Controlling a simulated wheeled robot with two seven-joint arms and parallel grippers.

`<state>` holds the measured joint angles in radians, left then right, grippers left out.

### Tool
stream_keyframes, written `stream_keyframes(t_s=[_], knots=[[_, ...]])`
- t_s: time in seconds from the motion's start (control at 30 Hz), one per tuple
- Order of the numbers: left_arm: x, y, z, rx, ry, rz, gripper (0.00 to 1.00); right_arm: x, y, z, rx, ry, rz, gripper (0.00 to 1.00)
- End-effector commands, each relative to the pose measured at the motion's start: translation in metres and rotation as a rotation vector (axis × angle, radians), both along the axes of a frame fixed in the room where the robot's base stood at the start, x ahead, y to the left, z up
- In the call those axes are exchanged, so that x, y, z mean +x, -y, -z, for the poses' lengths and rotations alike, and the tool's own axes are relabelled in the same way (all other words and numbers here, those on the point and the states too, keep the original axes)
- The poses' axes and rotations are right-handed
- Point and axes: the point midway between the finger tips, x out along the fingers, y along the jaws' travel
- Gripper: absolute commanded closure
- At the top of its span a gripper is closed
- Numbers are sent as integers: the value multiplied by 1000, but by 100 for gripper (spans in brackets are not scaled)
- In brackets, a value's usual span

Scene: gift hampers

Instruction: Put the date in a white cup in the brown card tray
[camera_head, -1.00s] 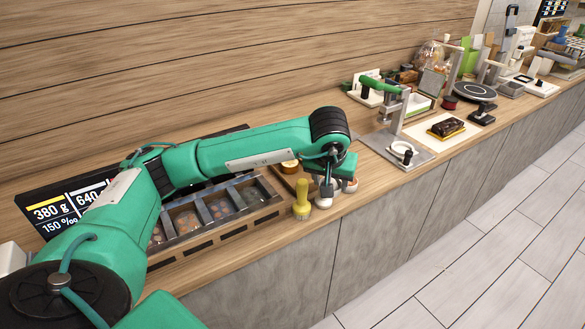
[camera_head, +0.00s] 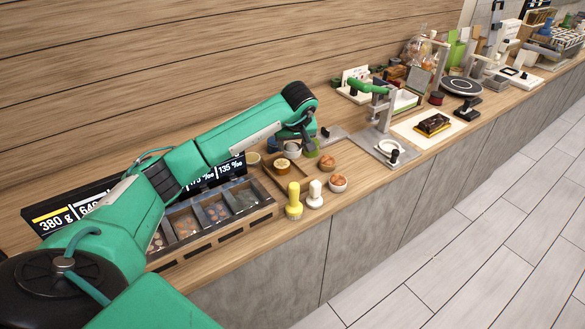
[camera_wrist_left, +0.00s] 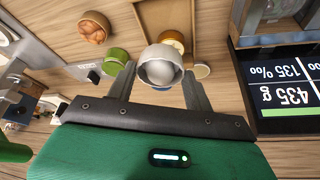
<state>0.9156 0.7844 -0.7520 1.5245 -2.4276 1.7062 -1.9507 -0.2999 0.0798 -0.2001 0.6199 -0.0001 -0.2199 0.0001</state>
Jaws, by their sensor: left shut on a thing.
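My left gripper (camera_head: 302,148) is above the counter at the back of the brown card tray (camera_head: 268,181). In the left wrist view, its two fingers (camera_wrist_left: 160,85) are shut on a white cup (camera_wrist_left: 160,65). The held cup (camera_head: 292,147) also shows in the head view. Its inside looks pale grey, and I cannot clearly make out a date. A gold-topped cup (camera_head: 281,166) stands in the tray; the held cup partly covers it in the wrist view (camera_wrist_left: 172,39). My right gripper is not in view.
A green cup (camera_head: 312,152), a brown cup (camera_head: 328,162) and a white cup with orange contents (camera_head: 338,183) stand right of the tray. A compartmented ingredient box (camera_head: 215,211) is at left.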

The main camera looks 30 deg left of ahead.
Motion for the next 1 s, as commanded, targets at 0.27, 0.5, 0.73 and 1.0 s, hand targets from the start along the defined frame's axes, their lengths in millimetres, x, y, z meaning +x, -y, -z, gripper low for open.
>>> stream_keyframes(t_s=[0.27,0.5,0.73,1.0], knots=[[-1,1,54,-2,-2,1,70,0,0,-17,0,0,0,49],[0,1,71,-1,-1,0,70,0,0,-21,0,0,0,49],[0,1,104,-1,-2,1,70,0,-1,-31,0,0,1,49],[0,1,107,0,0,1,70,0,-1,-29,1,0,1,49]])
